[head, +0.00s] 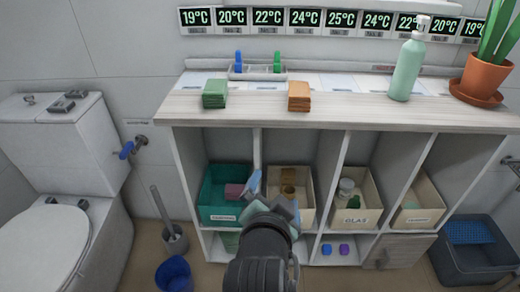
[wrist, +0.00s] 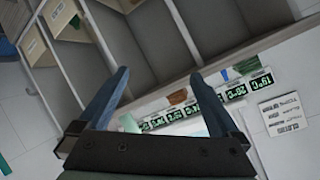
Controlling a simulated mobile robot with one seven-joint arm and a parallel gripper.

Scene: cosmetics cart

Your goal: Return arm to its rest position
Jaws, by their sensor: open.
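My gripper (head: 268,202) is in front of the shelf unit in the head view, at the height of its bins. In the wrist view, my gripper (wrist: 160,88) shows two blue-grey fingers spread well apart. Nothing is between the fingers, so it is open and empty. In the head view my arm covers part of the lower shelf and the fronts of the middle bins.
The wooden shelf unit (head: 340,112) holds a teal bin (head: 217,213) and several beige bins. A green pump bottle (head: 407,68), a potted plant (head: 482,78) and folded cloths stand on top. A toilet (head: 45,240) is left; a grey crate (head: 475,262) is right.

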